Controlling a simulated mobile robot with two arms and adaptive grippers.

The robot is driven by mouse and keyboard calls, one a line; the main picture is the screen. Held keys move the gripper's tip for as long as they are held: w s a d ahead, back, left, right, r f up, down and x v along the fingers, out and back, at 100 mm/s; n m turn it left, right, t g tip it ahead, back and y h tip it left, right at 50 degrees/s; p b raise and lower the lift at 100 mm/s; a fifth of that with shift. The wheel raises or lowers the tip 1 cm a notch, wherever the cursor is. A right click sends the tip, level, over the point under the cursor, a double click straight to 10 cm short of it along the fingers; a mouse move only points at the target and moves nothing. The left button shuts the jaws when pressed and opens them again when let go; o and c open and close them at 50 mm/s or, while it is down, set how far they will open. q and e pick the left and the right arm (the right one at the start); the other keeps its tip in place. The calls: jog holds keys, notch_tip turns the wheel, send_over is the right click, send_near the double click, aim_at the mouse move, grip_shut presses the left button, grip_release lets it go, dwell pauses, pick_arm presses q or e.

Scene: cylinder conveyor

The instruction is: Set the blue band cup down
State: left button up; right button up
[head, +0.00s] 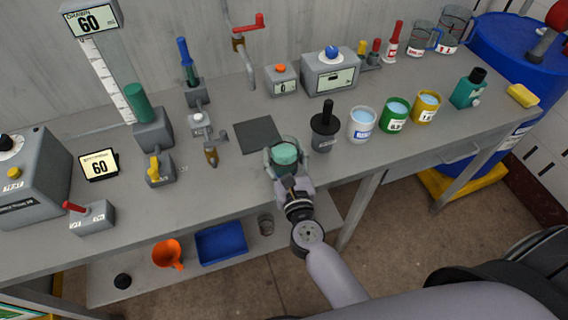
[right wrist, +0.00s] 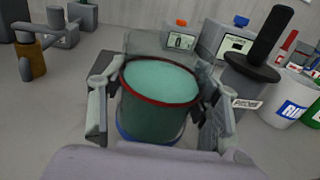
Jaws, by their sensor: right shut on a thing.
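The blue band cup (head: 287,158) is clear, holds teal liquid and stands upright near the front edge of the grey bench. In the right wrist view the cup (right wrist: 155,110) shows a dark red ring at the liquid level and a blue band low on its wall. My right gripper (head: 286,165) is shut on the cup, one finger on each side, coming from the front. I cannot tell whether the cup's base touches the bench (head: 352,179); the base is hidden by the gripper. My left gripper is not in view.
A dark square mat (head: 258,134) lies just behind the cup. A dark pot with a black handle (head: 325,130) stands close on the right, then white (head: 361,125), green (head: 395,115) and yellow (head: 426,106) cups. A brass tap (head: 210,155) is to the left.

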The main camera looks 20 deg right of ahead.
notch_tip(320, 180, down, 2)
jog(key=shift+f, duration=0.1)
jog(key=shift+f+b, duration=0.1)
jog(key=shift+b, duration=0.3)
jog(key=o, duration=1.3)
